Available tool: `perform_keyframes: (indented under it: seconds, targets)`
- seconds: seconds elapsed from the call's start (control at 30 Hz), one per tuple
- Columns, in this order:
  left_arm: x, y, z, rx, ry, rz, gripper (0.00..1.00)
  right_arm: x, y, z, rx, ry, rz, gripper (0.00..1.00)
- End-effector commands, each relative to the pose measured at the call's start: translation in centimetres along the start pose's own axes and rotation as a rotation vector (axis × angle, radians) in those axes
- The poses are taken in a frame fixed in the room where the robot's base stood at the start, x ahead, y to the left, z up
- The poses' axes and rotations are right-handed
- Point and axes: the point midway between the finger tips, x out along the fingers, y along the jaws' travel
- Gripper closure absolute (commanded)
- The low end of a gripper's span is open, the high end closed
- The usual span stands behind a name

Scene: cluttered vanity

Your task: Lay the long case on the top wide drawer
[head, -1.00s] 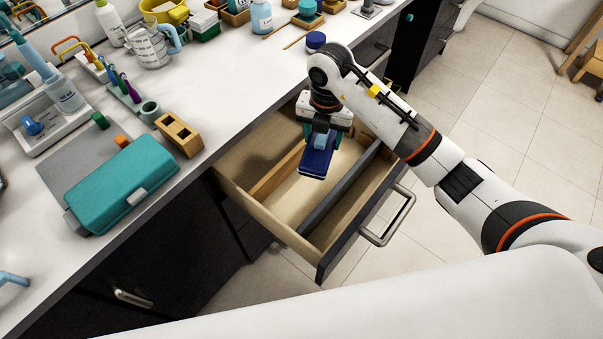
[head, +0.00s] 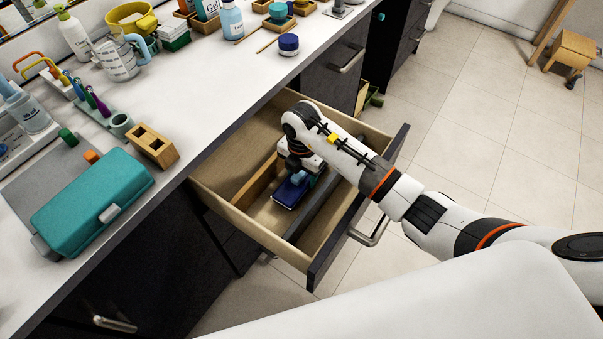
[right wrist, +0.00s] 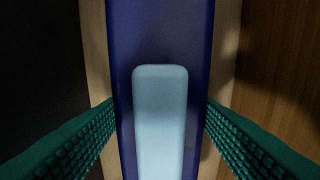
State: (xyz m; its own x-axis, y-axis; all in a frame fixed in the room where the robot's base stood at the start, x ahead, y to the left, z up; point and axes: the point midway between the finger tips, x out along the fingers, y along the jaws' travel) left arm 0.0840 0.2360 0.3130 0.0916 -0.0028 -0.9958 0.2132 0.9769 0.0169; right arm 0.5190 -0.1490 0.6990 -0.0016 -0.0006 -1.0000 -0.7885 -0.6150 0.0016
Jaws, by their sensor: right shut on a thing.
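The long case (head: 287,194) is dark blue with a light blue catch. My right gripper (head: 298,178) is shut on it and holds it inside the open wide drawer (head: 232,172), over the middle compartment between a wooden divider and a grey divider. In the right wrist view the case (right wrist: 160,35) runs lengthwise between the green finger pads, its catch facing the camera. Whether its underside touches the drawer floor cannot be told. My arm hides part of the case and drawer. My left gripper is not in view.
The wooden divider (head: 258,184) and the grey divider (head: 318,208) stand close on either side of the case. The drawer's left compartment looks empty. A teal box (head: 95,200) and a wooden holder (head: 152,147) sit on the crowded counter (head: 215,115).

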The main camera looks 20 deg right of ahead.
Motion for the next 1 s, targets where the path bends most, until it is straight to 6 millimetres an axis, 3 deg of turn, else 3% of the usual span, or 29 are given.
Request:
perform_keyframes:
  seconds: [0.4,0.43,0.57,0.83,1.0]
  targets:
    - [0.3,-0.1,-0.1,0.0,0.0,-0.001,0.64,1.0,0.0,0.0,0.0,0.001,-0.002,0.69]
    - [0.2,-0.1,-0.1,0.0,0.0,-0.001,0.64,1.0,0.0,0.0,0.0,0.001,-0.002,0.41]
    - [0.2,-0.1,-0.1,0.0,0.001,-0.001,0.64,0.9,0.0,0.0,0.0,0.001,-0.001,0.22]
    - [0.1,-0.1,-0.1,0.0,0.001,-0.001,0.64,0.8,0.0,0.0,-0.001,0.001,-0.002,0.22]
    - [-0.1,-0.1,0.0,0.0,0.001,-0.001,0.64,-0.8,-0.1,-0.1,-0.001,0.003,-0.004,0.22]
